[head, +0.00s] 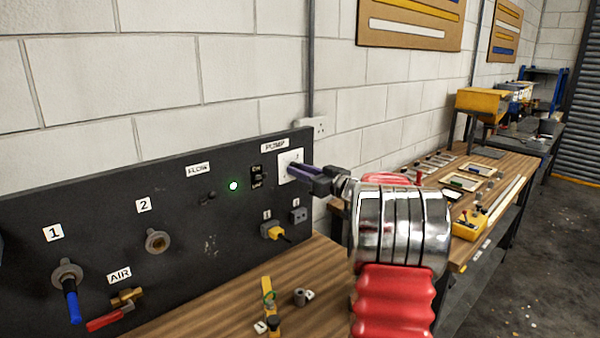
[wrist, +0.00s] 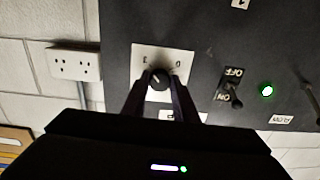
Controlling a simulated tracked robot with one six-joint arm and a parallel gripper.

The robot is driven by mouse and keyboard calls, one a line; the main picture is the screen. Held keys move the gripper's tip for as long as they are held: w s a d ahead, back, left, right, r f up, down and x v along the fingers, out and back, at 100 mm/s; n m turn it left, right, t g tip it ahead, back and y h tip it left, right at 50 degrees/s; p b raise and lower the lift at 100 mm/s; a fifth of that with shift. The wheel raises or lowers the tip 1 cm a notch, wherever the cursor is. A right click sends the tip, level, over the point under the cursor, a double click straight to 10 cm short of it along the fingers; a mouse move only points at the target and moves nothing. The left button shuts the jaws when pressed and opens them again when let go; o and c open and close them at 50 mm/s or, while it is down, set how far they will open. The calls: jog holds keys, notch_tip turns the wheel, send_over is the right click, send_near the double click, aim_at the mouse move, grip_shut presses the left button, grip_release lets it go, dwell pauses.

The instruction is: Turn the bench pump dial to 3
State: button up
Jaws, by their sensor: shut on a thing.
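The pump dial (wrist: 158,78) is a dark round knob with a pale pointer line on a white square plate (wrist: 176,55), in the wrist view. Its pointer slants toward the upper left in that view. My gripper (wrist: 160,86) is shut on the dial, one finger on each side. In the head view my gripper (head: 297,172) reaches the white dial plate (head: 287,159) under the PUMP label (head: 274,146); the fingers hide the dial there. The plate's digits are too small to read surely.
The black panel (head: 190,215) also carries a lit green lamp (head: 233,186), an ON/OFF switch (head: 257,177), a blue-handled valve (head: 70,290) and a red-handled AIR valve (head: 118,308). Small parts lie on the wooden bench (head: 215,312) below. A wall socket (wrist: 75,64) is beside the panel.

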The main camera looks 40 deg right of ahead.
jog(key=o, duration=0.7)
jog(key=shift+d+f, duration=0.1)
jog(key=shift+f, duration=0.3)
jog(key=shift+c, duration=0.2)
jog(key=o, duration=0.4)
jog(key=shift+r, duration=0.25)
jog(key=s, duration=1.3)
jog(key=shift+s+d, duration=0.35)
jog(key=shift+s, duration=0.05)
